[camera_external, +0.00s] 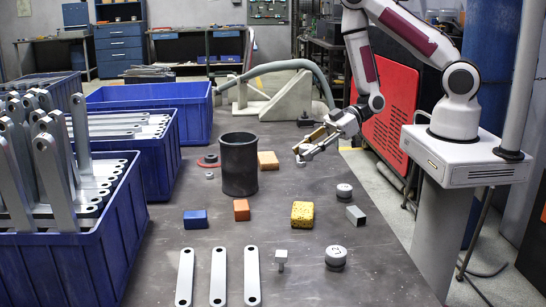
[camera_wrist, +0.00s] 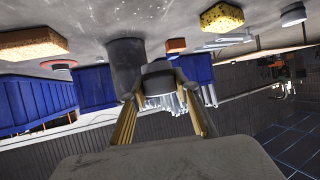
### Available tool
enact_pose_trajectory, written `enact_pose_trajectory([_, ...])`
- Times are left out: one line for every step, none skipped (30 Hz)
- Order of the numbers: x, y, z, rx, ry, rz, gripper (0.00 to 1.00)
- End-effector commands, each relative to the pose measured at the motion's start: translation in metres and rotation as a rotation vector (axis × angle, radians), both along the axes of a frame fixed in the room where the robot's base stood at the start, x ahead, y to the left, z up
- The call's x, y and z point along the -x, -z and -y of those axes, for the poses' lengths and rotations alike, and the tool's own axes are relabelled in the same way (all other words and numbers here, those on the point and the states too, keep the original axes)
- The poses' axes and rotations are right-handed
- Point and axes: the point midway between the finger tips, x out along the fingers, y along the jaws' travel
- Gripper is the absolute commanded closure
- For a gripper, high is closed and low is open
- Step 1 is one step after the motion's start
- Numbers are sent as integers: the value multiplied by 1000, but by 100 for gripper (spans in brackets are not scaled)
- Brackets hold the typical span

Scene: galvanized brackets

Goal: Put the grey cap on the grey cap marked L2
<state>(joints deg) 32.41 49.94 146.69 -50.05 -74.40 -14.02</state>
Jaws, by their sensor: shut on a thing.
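My gripper (camera_external: 303,154) is in the air above the table, right of the dark cylinder. In the wrist view its two tan fingers (camera_wrist: 160,92) are shut on a dark grey cap (camera_wrist: 158,80). A grey cap with a light top (camera_external: 336,255) stands on the table near the front. Its top has a dark marking that looks like L2, turned sideways. My gripper is well behind and above it, not touching. Another similar light-topped cap (camera_external: 344,191) stands farther back, its marking too small to read. The underside of the held cap is hidden.
The dark cylinder (camera_external: 239,165) stands left of my gripper. A yellow sponge (camera_external: 302,214), a grey block (camera_external: 356,215), an orange block (camera_external: 241,210), a blue block (camera_external: 195,219) and a small metal part (camera_external: 281,259) lie around. Flat brackets (camera_external: 218,276) lie in front.

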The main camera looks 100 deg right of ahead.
Motion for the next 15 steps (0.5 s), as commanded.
enact_pose_trajectory([0, 0, 0, 0, 0, 1, 93])
enact_pose_trajectory([0, 0, 0, 0, 0, 1, 93])
enact_pose_trajectory([0, 0, 0, 0, 0, 1, 93])
enact_pose_trajectory([0, 0, 0, 0, 0, 1, 93])
enact_pose_trajectory([0, 0, 0, 0, 0, 1, 93])
enact_pose_trajectory([0, 0, 0, 0, 0, 1, 93])
enact_pose_trajectory([0, 0, 0, 0, 0, 0, 93])
enact_pose_trajectory([0, 0, 0, 0, 0, 1, 93])
enact_pose_trajectory([0, 0, 0, 0, 0, 1, 93])
enact_pose_trajectory([0, 0, 0, 0, -1, 1, 93])
enact_pose_trajectory([0, 0, -1, 0, -2, 1, 93])
enact_pose_trajectory([0, 0, -2, 0, -4, 1, 93])
enact_pose_trajectory([-1, 0, -3, 0, -8, 1, 93])
enact_pose_trajectory([-1, 0, -5, 0, -11, 0, 93])
enact_pose_trajectory([-1, 0, -8, 0, -17, 1, 93])
